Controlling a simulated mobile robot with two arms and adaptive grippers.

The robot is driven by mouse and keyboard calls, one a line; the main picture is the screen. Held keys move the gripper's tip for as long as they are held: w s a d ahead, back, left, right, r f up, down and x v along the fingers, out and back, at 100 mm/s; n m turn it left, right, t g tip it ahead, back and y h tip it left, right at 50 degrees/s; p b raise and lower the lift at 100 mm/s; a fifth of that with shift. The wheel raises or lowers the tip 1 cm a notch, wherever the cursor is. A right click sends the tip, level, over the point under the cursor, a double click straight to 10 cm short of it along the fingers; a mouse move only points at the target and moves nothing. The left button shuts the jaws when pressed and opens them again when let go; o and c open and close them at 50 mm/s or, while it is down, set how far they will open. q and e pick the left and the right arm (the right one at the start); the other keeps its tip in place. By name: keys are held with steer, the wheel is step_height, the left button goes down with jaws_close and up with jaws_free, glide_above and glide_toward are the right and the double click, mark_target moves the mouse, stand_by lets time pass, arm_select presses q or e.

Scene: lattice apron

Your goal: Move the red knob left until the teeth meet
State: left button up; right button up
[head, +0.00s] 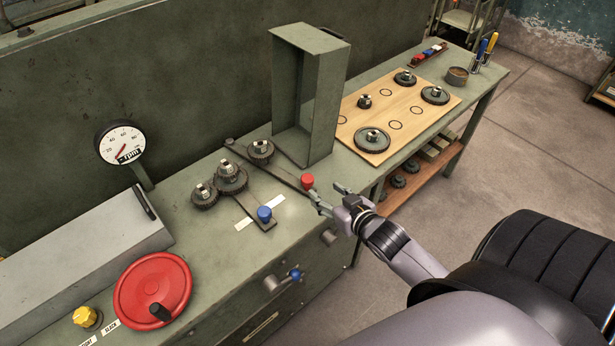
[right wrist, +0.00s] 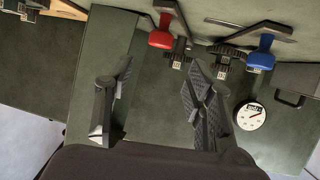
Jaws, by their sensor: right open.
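The red knob (head: 307,181) stands at the near end of a dark lever (head: 268,165) on the green bench. It also shows in the right wrist view (right wrist: 160,38). A toothed gear (head: 261,150) sits beside the lever, right of the middle gear (head: 230,178); a small gap seems to separate them. A third gear (head: 204,196) is close against the middle one on its left. My right gripper (head: 329,194) is open and empty, just right of and nearer than the red knob. In the wrist view the knob lies beyond the fingertips, between their lines. My left gripper is out of view.
A blue knob (head: 264,214) on another lever stands left of the red one, by a white strip. An open upright metal guard (head: 318,95) rises behind. A wooden board (head: 398,120) with gears lies right. A red handwheel (head: 152,290) and a dial (head: 121,143) are left.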

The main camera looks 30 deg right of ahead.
mark_target(309, 180)
steer(key=x, duration=1.1)
steer(key=shift+w+f+p, duration=0.1)
steer(key=shift+f+p, duration=0.05)
steer(key=shift+p, duration=0.2)
jaws_close()
